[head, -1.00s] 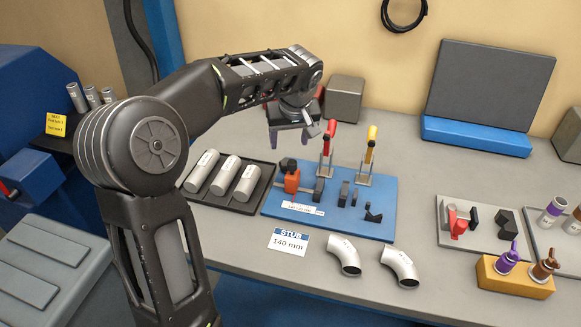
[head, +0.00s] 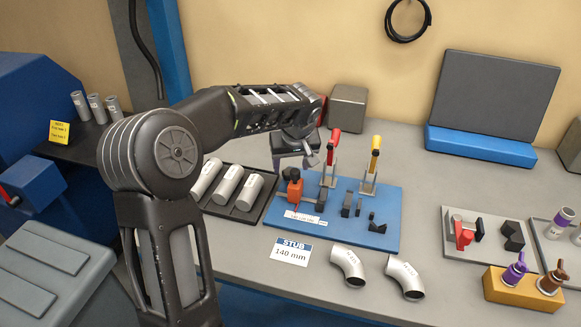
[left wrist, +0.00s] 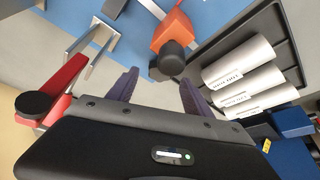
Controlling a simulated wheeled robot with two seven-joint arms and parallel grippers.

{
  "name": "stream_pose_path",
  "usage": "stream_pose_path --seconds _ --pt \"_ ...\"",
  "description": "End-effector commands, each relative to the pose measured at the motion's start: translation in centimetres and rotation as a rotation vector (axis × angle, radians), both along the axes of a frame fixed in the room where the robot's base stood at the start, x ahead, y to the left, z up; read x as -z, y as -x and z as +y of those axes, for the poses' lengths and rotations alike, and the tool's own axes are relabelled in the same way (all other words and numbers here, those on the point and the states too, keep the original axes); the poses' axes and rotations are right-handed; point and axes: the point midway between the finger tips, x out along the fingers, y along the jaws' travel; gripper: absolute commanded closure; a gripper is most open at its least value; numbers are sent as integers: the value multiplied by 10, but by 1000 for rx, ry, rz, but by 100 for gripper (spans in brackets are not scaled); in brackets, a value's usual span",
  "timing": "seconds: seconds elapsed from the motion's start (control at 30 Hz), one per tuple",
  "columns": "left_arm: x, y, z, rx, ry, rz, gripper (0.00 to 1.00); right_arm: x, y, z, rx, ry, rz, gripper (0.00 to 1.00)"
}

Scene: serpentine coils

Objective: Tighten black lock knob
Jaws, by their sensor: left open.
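The black lock knob (head: 293,173) sits on top of an orange block (head: 295,190) at the left rear of the blue fixture board (head: 350,238). In the left wrist view the knob (left wrist: 171,60) shows as a dark round cap on the orange block (left wrist: 172,28). My left gripper (head: 291,162) is open and empty, pointing down above the knob. In the left wrist view its two purple fingers (left wrist: 158,82) stand apart, with the knob a little beyond and between their tips. I see no contact with the knob. My right gripper is not in view.
A red-handled clamp (head: 333,145) stands close to the right of my left gripper, and a yellow-handled clamp (head: 375,150) farther right. A dark tray (head: 258,203) with grey tubes lies left of the board. Two bent pipes (head: 347,262) and a stub card (head: 290,251) lie in front.

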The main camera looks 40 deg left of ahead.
Motion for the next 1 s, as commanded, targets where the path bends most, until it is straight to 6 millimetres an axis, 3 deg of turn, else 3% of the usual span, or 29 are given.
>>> stream_pose_path --seconds 0.2,0.53,1.0 --pt "23 -7 7 0 1 1 41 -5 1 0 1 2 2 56" --pt "26 -8 8 -1 0 -2 42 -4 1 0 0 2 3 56" --pt "26 -8 8 -1 0 -2 80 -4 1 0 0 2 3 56"
